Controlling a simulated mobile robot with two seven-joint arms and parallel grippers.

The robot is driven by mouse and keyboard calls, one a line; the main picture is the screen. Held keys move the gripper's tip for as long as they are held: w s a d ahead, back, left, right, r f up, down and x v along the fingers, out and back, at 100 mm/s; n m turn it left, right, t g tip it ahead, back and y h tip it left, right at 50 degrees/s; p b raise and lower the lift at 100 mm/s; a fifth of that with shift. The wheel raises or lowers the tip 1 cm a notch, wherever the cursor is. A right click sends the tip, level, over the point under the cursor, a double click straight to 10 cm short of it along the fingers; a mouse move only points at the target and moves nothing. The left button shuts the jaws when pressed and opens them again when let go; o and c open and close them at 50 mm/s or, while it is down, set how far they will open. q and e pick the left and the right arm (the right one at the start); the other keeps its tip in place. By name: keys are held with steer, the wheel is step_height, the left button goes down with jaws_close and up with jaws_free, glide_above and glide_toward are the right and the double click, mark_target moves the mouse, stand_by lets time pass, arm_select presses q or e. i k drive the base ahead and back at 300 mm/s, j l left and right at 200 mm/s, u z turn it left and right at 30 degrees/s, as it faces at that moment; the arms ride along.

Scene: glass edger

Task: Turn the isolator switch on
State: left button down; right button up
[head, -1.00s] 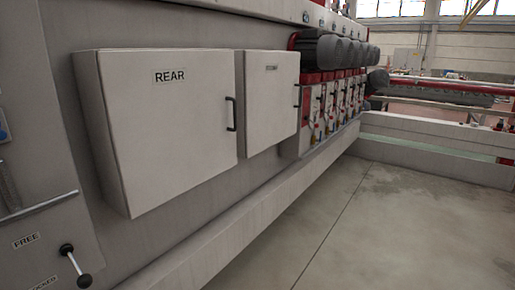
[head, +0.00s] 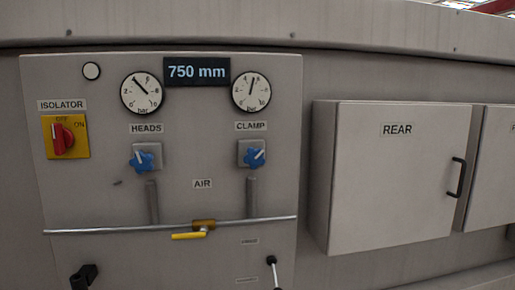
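The isolator switch (head: 63,138) is a red rotary knob on a yellow square plate (head: 82,150), at the left of a grey control panel (head: 110,195) in the head view. The label ISOLATOR (head: 62,105) sits above it. The plate is marked OFF at the top and ON at the upper right. The knob's handle looks close to upright, toward the OFF mark. Neither of my grippers is in view.
The panel also carries two gauges, a 750 mm display (head: 197,72), two blue knobs marked HEADS (head: 142,160) and CLAMP (head: 253,156), a yellow-handled air valve (head: 190,236) and a black knob (head: 84,277) at lower left. The REAR box (head: 390,185) juts out at right.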

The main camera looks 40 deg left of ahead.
mark_target(63, 137)
steer(key=u, duration=2.2)
